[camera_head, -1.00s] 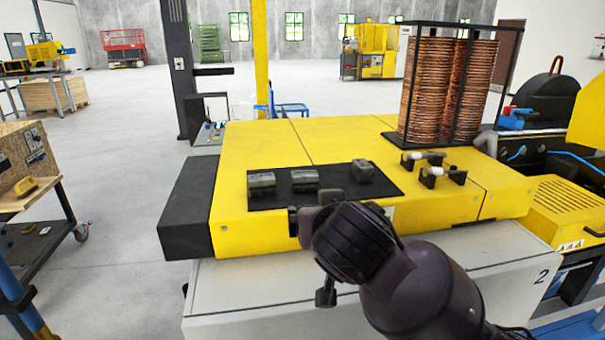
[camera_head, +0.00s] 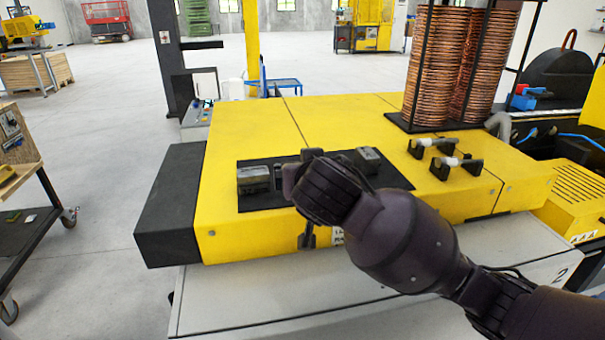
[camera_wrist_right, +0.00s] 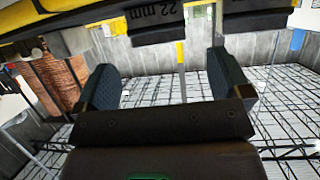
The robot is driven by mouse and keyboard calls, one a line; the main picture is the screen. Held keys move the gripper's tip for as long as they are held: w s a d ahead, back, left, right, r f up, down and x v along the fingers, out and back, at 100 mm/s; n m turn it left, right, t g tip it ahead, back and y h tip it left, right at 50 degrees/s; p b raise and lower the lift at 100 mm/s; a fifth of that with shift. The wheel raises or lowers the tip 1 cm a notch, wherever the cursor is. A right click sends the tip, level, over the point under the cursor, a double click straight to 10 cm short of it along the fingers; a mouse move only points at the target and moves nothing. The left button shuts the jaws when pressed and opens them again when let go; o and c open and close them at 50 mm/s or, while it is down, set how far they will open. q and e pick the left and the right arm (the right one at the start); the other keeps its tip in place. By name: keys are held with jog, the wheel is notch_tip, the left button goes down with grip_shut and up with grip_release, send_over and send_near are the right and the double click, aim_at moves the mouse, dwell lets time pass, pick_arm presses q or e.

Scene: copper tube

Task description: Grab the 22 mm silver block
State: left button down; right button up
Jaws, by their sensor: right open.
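In the head view a left block (camera_head: 254,179) and a right block (camera_head: 368,158) sit on a black mat (camera_head: 395,182). A middle block (camera_head: 313,154) is mostly hidden behind my right gripper (camera_head: 297,208). In the right wrist view a dark block marked "22 mm" (camera_wrist_right: 155,24) shows at the top, its lettering upside down, with another dark block (camera_wrist_right: 257,20) right of it. The label cannot be read in the head view. My right gripper, seen in the wrist view (camera_wrist_right: 168,80), is open and empty, its fingers apart from the marked block. My left gripper is out of view.
The mat lies on a yellow machine top (camera_head: 250,130). Two small black-and-white fixtures (camera_head: 457,164) stand right of the mat. Copper coils (camera_head: 440,65) in a black frame rise behind them. The yellow top is clear behind the mat.

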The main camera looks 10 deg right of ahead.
jog(key=shift+p+x, duration=0.4)
jog(key=shift+x, duration=2.15)
jog(key=shift+d, duration=0.1)
jog(key=shift+c, duration=0.4)
jog(key=c, duration=1.2)
jog(key=shift+r, duration=0.1)
jog(key=shift+c, duration=0.7)
jog(key=shift+r, duration=0.1)
